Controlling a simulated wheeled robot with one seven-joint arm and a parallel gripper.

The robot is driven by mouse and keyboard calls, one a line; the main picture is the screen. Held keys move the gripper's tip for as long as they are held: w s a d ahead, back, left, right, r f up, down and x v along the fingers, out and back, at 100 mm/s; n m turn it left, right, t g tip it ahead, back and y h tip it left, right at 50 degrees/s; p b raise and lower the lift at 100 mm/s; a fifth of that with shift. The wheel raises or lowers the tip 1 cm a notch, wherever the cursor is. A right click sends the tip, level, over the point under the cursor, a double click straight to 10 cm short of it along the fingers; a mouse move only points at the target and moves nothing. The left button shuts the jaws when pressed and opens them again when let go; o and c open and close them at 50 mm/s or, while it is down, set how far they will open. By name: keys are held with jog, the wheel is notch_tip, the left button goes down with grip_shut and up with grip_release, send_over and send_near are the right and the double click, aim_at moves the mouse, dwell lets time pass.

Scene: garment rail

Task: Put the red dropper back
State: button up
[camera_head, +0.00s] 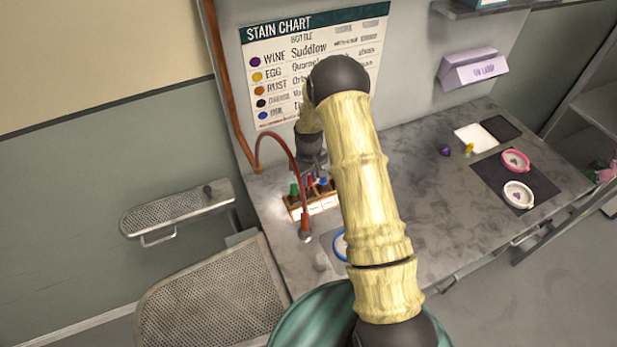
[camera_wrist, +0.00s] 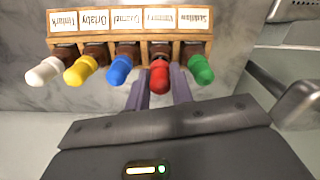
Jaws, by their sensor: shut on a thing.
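The red dropper (camera_wrist: 159,78) has a red bulb over a dark neck. In the wrist view it is at a slot of the wooden rack (camera_wrist: 190,38), between the blue dropper (camera_wrist: 119,70) and the green dropper (camera_wrist: 200,69). My gripper (camera_wrist: 160,88) is shut on it, one finger on each side. Its lower part is hidden, so I cannot tell how deep it sits. The yellow dropper (camera_wrist: 80,70) and white dropper (camera_wrist: 46,71) stand further left. In the head view the rack (camera_head: 317,207) is under my wrist, partly hidden by my arm.
A copper-red curved pipe (camera_head: 292,160) rises beside the rack. A stain chart (camera_head: 300,65) hangs behind. To the right on the counter (camera_head: 420,190) are a dark mat (camera_head: 490,177) with pink and white round dishes, and small purple and yellow items. The counter between is clear.

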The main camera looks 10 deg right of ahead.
jog(key=shift+f+b, duration=0.45)
jog(key=shift+f, duration=0.1)
dwell(0.4)
jog(key=o, duration=1)
jog(key=shift+r, duration=0.15)
jog(key=shift+r+p, duration=2.15)
jog(key=shift+r, duration=1.45)
